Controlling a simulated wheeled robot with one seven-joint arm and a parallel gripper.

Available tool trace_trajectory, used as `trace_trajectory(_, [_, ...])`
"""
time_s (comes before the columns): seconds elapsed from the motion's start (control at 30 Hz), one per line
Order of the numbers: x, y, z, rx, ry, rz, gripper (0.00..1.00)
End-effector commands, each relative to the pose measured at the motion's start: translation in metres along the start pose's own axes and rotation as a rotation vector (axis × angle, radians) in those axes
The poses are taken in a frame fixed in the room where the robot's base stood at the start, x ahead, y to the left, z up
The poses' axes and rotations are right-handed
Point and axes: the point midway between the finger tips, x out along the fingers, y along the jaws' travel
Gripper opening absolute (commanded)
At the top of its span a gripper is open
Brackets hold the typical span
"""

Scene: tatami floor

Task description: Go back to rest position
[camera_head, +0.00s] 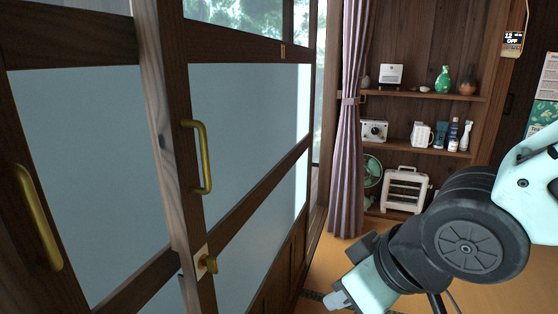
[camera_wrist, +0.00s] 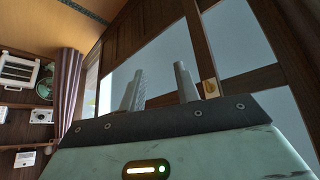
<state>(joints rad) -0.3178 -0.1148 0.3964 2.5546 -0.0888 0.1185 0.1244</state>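My gripper (camera_wrist: 159,78) shows in the wrist view with its two grey fingers apart and nothing between them. In the head view my arm comes in from the right, and the gripper end (camera_head: 340,299) is low near the bottom edge, partly cut off. The gripper is to the right of the wooden glass-panelled door (camera_head: 245,150) and appears clear of it. In the wrist view the fingers point toward the door panels (camera_wrist: 160,45), with a brass latch (camera_wrist: 209,87) just right of the right finger.
The door has brass handles (camera_head: 204,157) and a brass knob (camera_head: 207,262). A purple curtain (camera_head: 348,130) hangs beyond it. Shelves (camera_head: 420,96) with small items stand at the back, with a white heater (camera_head: 405,190) and green fan (camera_head: 372,171) below. Some tatami floor (camera_head: 335,262) is clear.

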Motion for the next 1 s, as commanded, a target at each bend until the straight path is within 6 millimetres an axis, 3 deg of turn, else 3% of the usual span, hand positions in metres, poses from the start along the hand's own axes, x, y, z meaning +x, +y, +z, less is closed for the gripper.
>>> trace_trajectory(0.1, [-0.004, -0.007, 0.042, 0.013, -0.201, -0.009, 0.32])
trace_trajectory(0.37, [-0.032, -0.030, 0.112, 0.026, -0.562, -0.076, 0.32])
trace_trajectory(0.4, [-0.047, -0.028, 0.099, 0.028, -0.551, -0.073, 0.32])
trace_trajectory(0.67, [-0.093, -0.025, 0.068, 0.028, -0.546, -0.070, 0.32])
trace_trajectory(1.0, [-0.167, -0.022, 0.020, 0.030, -0.545, -0.069, 0.32])
